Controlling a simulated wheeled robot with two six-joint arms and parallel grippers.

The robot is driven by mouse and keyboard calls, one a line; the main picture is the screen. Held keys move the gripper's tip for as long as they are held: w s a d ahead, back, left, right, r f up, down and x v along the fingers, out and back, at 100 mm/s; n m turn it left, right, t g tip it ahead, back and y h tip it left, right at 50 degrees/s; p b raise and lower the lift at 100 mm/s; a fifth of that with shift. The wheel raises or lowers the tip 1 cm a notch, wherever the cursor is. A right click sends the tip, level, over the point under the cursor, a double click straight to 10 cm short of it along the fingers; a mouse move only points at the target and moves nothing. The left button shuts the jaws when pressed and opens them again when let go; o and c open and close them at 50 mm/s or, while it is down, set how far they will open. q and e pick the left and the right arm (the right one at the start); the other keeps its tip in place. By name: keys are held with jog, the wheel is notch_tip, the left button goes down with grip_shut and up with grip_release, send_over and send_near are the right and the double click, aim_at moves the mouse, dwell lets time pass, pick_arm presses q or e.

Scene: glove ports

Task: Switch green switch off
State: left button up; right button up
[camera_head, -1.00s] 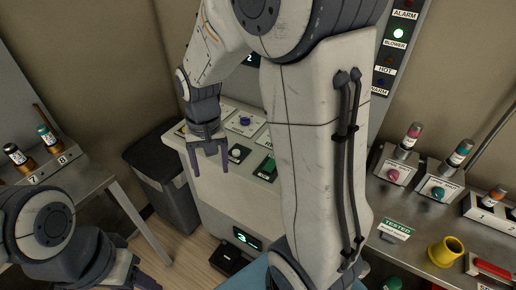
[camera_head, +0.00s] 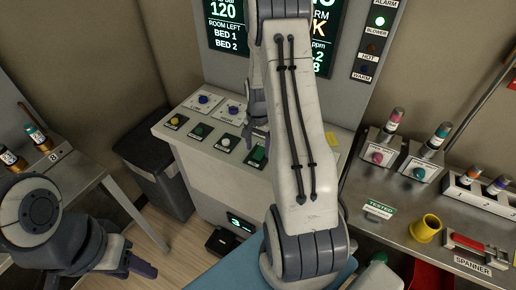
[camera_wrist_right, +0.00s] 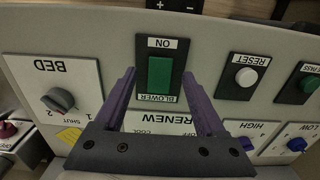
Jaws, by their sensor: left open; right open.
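The green switch (camera_wrist_right: 159,77) is a green rocker on a black plate labelled BLOWER and ON, on the sloped panel top. It also shows in the head view (camera_head: 258,154), beside my right arm. My right gripper (camera_wrist_right: 159,83) is open; its purple fingers lie on either side of the switch in the wrist view. Contact cannot be told. In the head view the right gripper (camera_head: 251,132) is partly hidden by my arm. My left gripper (camera_head: 138,265) seems empty and open at lower left, away from the panel.
Near the switch are a white RESET button (camera_wrist_right: 245,77), another green button (camera_wrist_right: 309,83), blue knobs (camera_wrist_right: 296,144) and the grey BED knob (camera_wrist_right: 61,102). A bin (camera_head: 155,172) stands left of the panel. A bench at right holds a yellow cup (camera_head: 425,228).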

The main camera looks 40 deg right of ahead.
jog(key=shift+f, duration=1.1)
grip_shut()
jog(key=shift+w+d+r+g+y+p, duration=0.1)
jog(key=shift+d+r+g+y+p, duration=0.15)
jog(key=shift+y+p, duration=0.45)
jog(key=shift+w+d+f+g+y, duration=0.1)
jog(key=shift+f+g+y, duration=0.15)
jog(key=shift+y, duration=0.15)
jog(key=shift+r+y, duration=0.1)
jog(key=shift+y, duration=0.2)
